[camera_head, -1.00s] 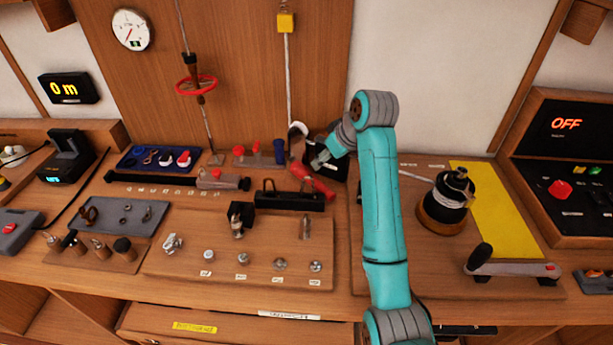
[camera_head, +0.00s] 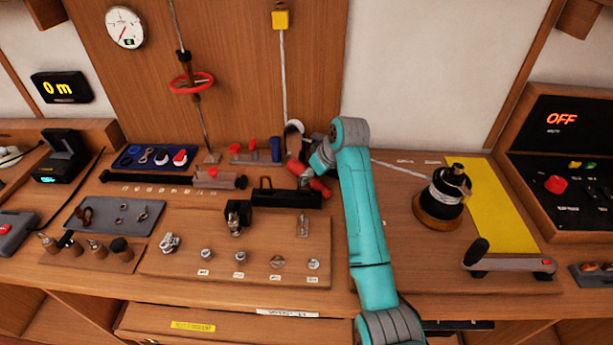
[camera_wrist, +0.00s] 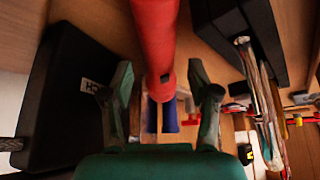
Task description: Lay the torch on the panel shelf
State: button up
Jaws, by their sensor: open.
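The torch appears to be the red cylinder (camera_head: 319,187) lying at the back of the bench, right of the black open box. In the wrist view the red cylinder (camera_wrist: 154,38) runs from the top edge down between my fingers. My gripper (camera_head: 307,172) is at this cylinder, partly hidden by my arm. In the wrist view my gripper (camera_wrist: 160,95) is open, with one finger on each side of the cylinder and visible gaps. I cannot tell which surface is the panel shelf.
A black box (camera_wrist: 70,95) with partly hidden white lettering stands close left of my fingers in the wrist view. The black open box (camera_head: 285,197) is beside the cylinder. A black drum (camera_head: 437,207) with coiled line and a yellow strip (camera_head: 495,215) lie right of my arm.

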jog(key=shift+w+a+f, duration=0.2)
jog(key=shift+f, duration=0.2)
grip_shut()
notch_tip(320, 180, up, 18)
dwell(0.9)
